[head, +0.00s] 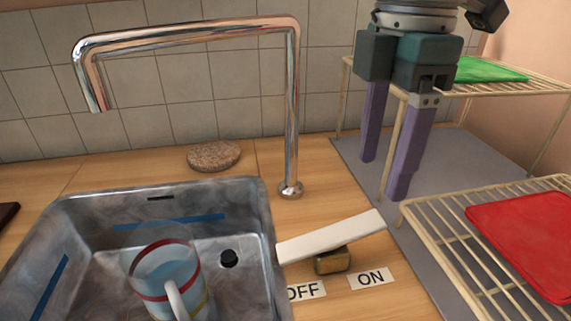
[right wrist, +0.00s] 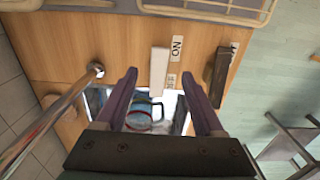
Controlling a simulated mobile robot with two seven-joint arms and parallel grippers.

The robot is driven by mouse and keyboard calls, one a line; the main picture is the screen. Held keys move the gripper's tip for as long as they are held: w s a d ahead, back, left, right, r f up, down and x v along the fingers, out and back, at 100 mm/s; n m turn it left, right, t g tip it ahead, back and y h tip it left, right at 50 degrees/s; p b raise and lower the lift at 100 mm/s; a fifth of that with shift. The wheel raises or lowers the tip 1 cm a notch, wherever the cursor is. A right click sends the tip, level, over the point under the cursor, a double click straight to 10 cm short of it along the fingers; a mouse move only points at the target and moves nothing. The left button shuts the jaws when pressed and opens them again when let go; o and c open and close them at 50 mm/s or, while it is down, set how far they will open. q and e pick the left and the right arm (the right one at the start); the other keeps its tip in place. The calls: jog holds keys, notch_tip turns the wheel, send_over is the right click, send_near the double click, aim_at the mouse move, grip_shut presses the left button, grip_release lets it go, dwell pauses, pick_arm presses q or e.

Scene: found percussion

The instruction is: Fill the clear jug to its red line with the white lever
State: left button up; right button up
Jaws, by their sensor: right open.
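The clear jug (head: 190,270) stands in the sink, with a red band near its top, a yellow band low down and a white handle. It looks bluish; its water level is unclear. No stream shows below the tap spout (head: 95,95). The white lever (head: 330,237) slants on a brass mount (head: 332,261), left end lower, behind the OFF label (head: 306,290) and ON label (head: 371,279). My right gripper (head: 384,178) is open and empty, above and behind the lever. The right wrist view shows the lever (right wrist: 158,70) near its fingertips (right wrist: 158,80). My left gripper is not in view.
The metal sink (head: 262,215) is at left. A round brown pad (head: 214,156) lies behind it. Wire racks at right hold a red board (head: 525,235) and a green board (head: 490,70). The tall tap (head: 293,120) rises left of my right gripper.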

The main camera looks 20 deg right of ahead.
aim_at(368, 221)
notch_tip(368, 221, down, 10)
jog(key=shift+r+b, duration=0.2)
jog(key=shift+b, duration=0.55)
grip_shut()
